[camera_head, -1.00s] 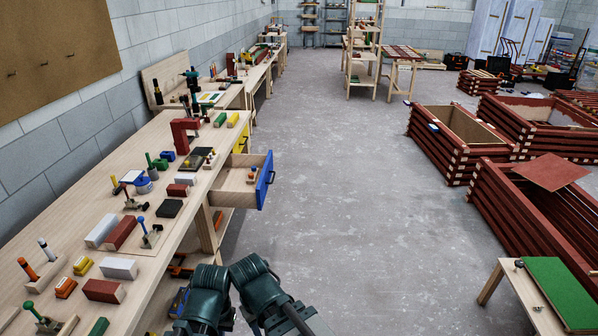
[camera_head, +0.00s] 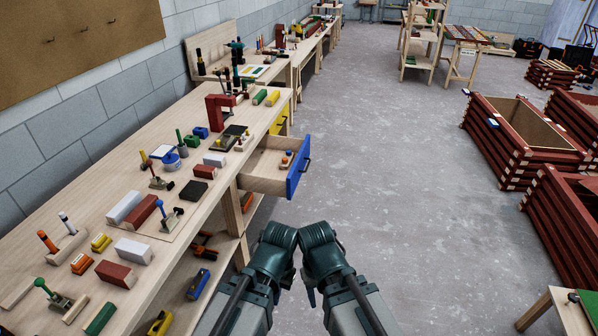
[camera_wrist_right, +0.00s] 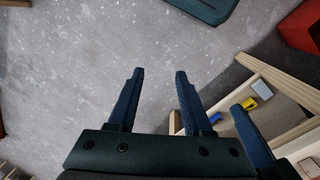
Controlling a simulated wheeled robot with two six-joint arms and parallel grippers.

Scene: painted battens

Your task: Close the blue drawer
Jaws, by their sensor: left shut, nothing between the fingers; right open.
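The blue drawer (camera_head: 298,168) sticks out from the right side of the long wooden workbench in the head view. Its blue front with a dark handle stands clear of the bench, and its light wooden box is open at the top. A few small coloured pieces lie inside. My left gripper (camera_head: 277,295) is low in the head view, nearer to me than the drawer and apart from it. It is shut and empty, partly hidden by its arm. My right gripper (camera_wrist_right: 160,73) is open and empty over the floor in the right wrist view.
The workbench (camera_head: 92,215) carries blocks, tools and a red clamp-shaped piece (camera_head: 215,112). A yellow drawer front (camera_head: 279,121) is beyond the blue drawer. Red batten crates (camera_head: 520,140) stand at the right. The grey floor (camera_head: 400,190) between is clear.

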